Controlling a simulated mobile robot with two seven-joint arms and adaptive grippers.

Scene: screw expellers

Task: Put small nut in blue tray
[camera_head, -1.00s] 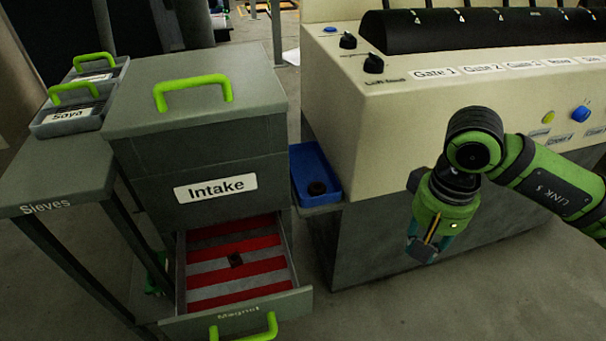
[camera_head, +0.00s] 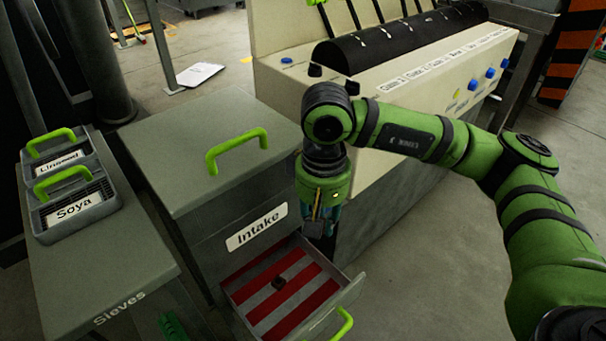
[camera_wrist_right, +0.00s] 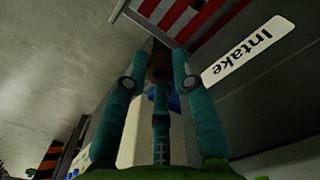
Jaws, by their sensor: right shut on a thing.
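My right gripper (camera_head: 319,226) points down in front of the machine, beside the right side of the Intake cabinet. In the right wrist view its fingers are shut on a small brown piece (camera_wrist_right: 158,72), which looks like the small nut; its shape is hard to make out. The blue tray is hidden behind my right gripper and arm in the head view. A patch of blue shows between the fingers in the wrist view, but I cannot tell if it is the tray. My left gripper is not in view.
The Sieves table (camera_head: 95,270) with two sieve boxes stands left. The cream machine (camera_head: 390,105) stands behind my arm.

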